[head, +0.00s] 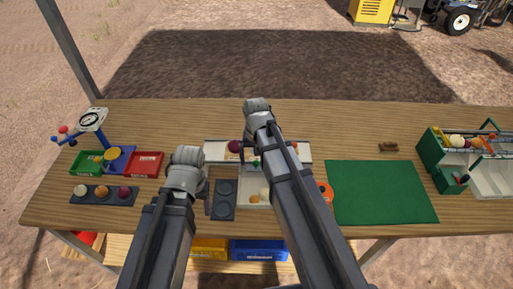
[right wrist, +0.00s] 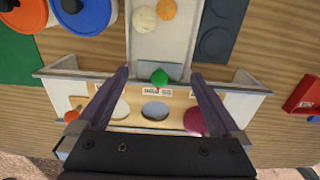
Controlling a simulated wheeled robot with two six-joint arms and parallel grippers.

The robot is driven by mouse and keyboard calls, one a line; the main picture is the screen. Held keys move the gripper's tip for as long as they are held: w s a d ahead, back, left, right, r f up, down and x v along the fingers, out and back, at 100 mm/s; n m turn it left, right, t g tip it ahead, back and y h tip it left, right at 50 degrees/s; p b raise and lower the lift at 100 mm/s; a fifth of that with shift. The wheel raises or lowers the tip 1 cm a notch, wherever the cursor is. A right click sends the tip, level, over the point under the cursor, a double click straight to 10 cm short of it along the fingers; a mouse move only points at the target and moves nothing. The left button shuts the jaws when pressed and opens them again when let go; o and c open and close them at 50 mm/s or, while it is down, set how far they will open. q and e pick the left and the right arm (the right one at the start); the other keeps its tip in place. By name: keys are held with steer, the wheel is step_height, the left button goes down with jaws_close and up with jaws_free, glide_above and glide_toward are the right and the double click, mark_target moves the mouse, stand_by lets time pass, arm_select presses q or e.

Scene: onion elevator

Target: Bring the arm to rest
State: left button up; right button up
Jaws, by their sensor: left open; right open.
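My right arm reaches over the middle of the table in the head view, its wrist over the white sorting stand (head: 298,151). Its gripper is mostly hidden there. In the right wrist view my right gripper (right wrist: 160,77) is open, with its fingers spread above the stand's board with round holes. A small green item (right wrist: 160,77) shows between the fingertips; I see no grip on it. My left arm is left of the stand in the head view. My left gripper (head: 207,198) is open, mostly hidden behind its wrist, near the dark two-ring tray (head: 224,207).
A green bin (head: 87,163), a red bin (head: 145,164) and a dial scale (head: 92,121) stand at left, with a tray of onions (head: 104,201) in front. A green mat (head: 382,194) lies clear at right, beside a crate of vegetables (head: 432,158).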

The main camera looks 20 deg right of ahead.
step_height(320, 180, up, 2)
steer(key=shift+r+p, duration=0.1)
steer(key=shift+p, duration=0.65)
steer(key=s+a+n+h, duration=0.1)
steer(key=s+a+n, duration=0.6)
steer(key=s+a, duration=0.3)
steer(key=s, duration=0.3)
steer(key=shift+s, duration=0.3)
